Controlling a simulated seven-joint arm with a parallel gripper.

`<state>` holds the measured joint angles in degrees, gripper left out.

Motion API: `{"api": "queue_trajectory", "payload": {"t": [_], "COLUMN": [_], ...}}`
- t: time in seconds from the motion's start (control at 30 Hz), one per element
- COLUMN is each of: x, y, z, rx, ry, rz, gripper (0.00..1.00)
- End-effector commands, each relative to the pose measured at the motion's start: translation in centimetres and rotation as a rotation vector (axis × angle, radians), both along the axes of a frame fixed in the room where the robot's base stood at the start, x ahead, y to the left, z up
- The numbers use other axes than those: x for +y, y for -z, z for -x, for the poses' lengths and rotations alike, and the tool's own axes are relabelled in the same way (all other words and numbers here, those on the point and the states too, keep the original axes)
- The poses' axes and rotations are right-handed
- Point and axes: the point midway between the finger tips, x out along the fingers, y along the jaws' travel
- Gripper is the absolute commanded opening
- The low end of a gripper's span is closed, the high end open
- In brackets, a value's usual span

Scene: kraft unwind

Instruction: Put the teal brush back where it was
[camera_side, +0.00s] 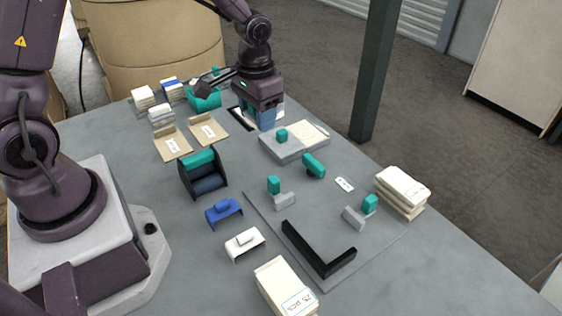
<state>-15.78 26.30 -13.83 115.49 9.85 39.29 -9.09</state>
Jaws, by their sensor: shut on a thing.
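My gripper (266,122) is at the far side of the table, pointing down, shut on a blue-grey piece (267,114) whose lower end is hard to make out. I cannot make out a teal brush for certain. A teal piece with a dark underside (313,164) lies tilted on the table, apart from my gripper. A teal holder (205,99) with a dark part above it stands left of my gripper. A small teal block (281,134) sits on a grey slab (290,149) just in front of my gripper.
A black stand (203,183) holds a teal roll. Blue (223,211) and white (244,243) pieces stand in front of it. A black L-shaped bar (317,255) and paper stacks (402,190) lie to the right. A green post (374,70) rises behind the table.

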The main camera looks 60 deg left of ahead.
Motion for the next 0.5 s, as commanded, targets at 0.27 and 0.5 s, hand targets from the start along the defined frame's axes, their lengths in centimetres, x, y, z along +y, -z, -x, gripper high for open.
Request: {"api": "queue_trajectory", "payload": {"t": [0.27,0.5], "x": [-1.7,1.6], "y": [-3.4,-1.2], "z": [1.0,7.4], "rx": [-0.003,0.066], "ry": [0.058,-0.101], "rz": [-0.006,-0.004], "gripper": [0.08,0.08]}}
